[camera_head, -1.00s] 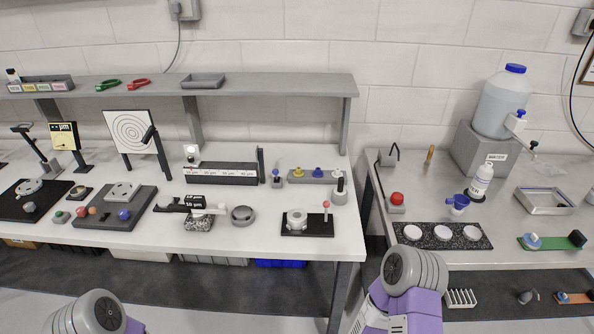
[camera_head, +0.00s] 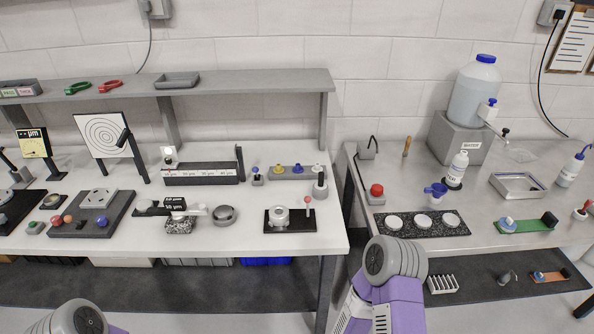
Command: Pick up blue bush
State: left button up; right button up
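Small blue pieces that could be the blue bush stand on the left bench: one (camera_head: 298,169) on a grey strip (camera_head: 285,174) beside a yellow piece (camera_head: 278,169), another blue one (camera_head: 317,168) at the strip's right end, and one (camera_head: 257,171) on a small stand to its left. They are too small to tell which is a bush. Rounded grey and purple links of my arms show at the bottom left and bottom centre-right. Neither gripper shows, and nothing touches the blue pieces.
A gap separates the left bench (camera_head: 275,240) from the right bench (camera_head: 490,225). A grey shelf (camera_head: 230,84) runs above the left bench. A block with a post (camera_head: 290,217) stands in front of the strip. A large water bottle (camera_head: 472,95) stands on the right.

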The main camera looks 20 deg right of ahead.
aim_at(298, 169)
jog(key=k, duration=0.5)
jog(key=z, duration=1.45)
jog(key=i, duration=1)
jog(key=u, duration=1.75)
